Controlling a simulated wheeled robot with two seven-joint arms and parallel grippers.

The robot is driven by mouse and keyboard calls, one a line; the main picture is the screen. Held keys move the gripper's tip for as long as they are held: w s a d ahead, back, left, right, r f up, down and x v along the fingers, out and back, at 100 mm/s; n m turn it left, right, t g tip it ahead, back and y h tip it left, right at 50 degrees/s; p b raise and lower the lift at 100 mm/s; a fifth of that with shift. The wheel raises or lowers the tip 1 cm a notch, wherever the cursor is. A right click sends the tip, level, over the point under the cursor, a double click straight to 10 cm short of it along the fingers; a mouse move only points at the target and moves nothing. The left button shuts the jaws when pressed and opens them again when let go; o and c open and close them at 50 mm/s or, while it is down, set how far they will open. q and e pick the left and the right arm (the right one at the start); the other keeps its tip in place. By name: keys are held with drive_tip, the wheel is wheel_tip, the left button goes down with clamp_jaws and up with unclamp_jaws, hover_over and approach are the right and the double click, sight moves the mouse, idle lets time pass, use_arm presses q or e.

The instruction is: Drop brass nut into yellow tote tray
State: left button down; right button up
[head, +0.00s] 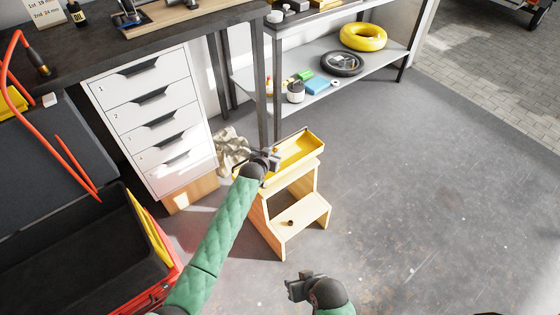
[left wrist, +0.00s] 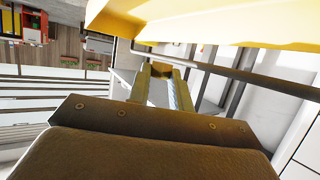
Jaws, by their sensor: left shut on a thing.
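The yellow tote tray (head: 309,147) sits on top of a small wooden step stool. My left gripper (head: 272,155) is at the left part of the tray in the head view, overlapping it in the picture. It is shut on the brass nut (head: 276,150), a small brownish piece at the fingertips. In the left wrist view the nut (left wrist: 162,69) shows between the two fingers, and the tray (left wrist: 215,22) fills the top edge. The height of the nut relative to the tray rim is hard to tell. My right gripper (head: 299,288) is low in the head view, away from the stool; its opening is unclear.
The wooden stool (head: 315,207) has a small dark round item (head: 290,222) on its lower step. A white drawer unit (head: 152,110) stands at left, with a crumpled beige cloth or bag (head: 229,150) nearby. A grey shelf (head: 320,95) stands behind. The floor at right is clear.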

use_arm(q)
drive_tip(key=c, duration=1.2)
unclamp_jaws()
drive_tip(key=shift+v, duration=3.9)
use_arm(e)
drive_tip(key=shift+f, duration=0.45)
drive_tip(key=shift+w, duration=0.1)
